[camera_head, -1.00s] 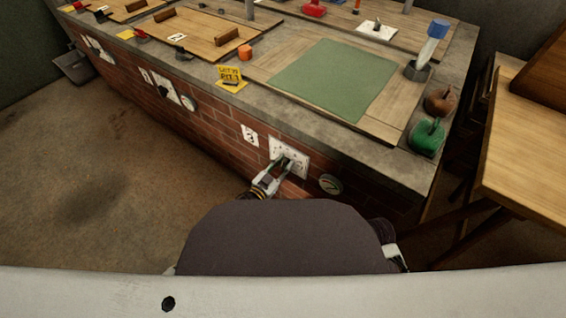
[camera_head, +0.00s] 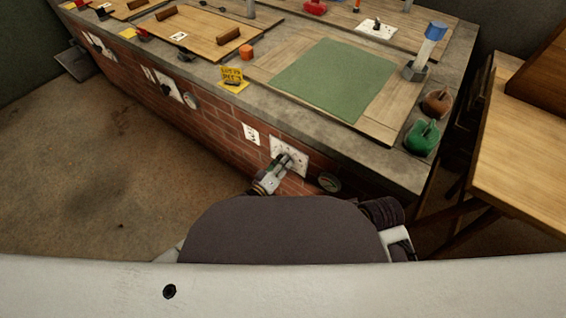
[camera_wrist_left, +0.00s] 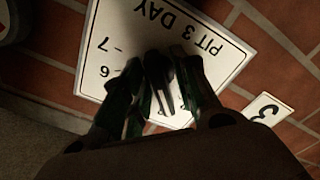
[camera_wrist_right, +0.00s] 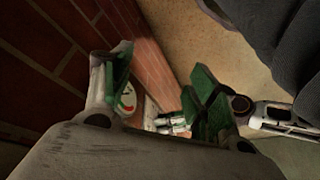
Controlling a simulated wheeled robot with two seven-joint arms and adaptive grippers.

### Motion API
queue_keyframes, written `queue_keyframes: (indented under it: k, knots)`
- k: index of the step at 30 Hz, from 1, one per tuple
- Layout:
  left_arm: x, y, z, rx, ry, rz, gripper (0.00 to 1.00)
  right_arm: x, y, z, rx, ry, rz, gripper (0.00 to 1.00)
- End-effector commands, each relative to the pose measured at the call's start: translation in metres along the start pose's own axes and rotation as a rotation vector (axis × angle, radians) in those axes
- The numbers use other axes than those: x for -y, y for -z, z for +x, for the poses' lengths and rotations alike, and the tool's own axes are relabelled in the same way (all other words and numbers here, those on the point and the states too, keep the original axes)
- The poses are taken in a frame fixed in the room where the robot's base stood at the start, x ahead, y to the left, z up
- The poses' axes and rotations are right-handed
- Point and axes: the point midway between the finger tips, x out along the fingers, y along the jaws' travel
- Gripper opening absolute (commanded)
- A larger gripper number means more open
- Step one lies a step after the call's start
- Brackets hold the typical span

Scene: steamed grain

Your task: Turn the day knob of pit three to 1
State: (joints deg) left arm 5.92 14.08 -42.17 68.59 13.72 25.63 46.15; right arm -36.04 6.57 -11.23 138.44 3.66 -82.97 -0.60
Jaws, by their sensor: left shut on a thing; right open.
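The white "PIT 3 DAY" plate (camera_head: 277,147) is on the brick front of the counter. It also shows upside down in the left wrist view (camera_wrist_left: 115,35), with 7 and 6 readable and the other numbers covered. My left gripper (camera_head: 283,163) is at the plate. In the left wrist view its fingers (camera_wrist_left: 160,78) are shut on the dark day knob (camera_wrist_left: 158,70). The number the knob points to cannot be made out. My right gripper (camera_wrist_right: 160,85) is open and empty, and is hidden in the head view.
A "3" label (camera_head: 251,134) is left of the plate. A round gauge (camera_head: 329,182) is at its right, also in the right wrist view (camera_wrist_right: 128,98). A green mat (camera_head: 335,80) and green scoop (camera_head: 422,137) are on the counter. Open floor (camera_head: 110,170) lies left.

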Motion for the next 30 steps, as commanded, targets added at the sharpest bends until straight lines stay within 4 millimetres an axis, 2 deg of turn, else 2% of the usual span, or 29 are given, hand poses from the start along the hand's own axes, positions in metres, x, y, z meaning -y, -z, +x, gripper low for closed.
queue_keyframes:
  k: [10,18,21,30]
  knots:
    - [0.003,0.000,-0.001,0.000,0.001,-0.326,0.05,0.001,0.004,0.004,-0.024,0.008,0.001,0.59]
    - [0.004,-0.001,-0.001,0.001,0.002,-0.572,0.05,0.004,-0.001,0.023,-0.046,0.026,0.007,0.59]
    - [0.004,-0.002,-0.001,0.001,0.002,-0.646,0.05,0.006,-0.006,0.032,-0.045,0.034,0.010,0.59]
    - [0.004,-0.001,-0.001,0.000,0.002,-0.789,0.05,0.008,-0.004,0.045,-0.073,0.049,0.016,0.59]
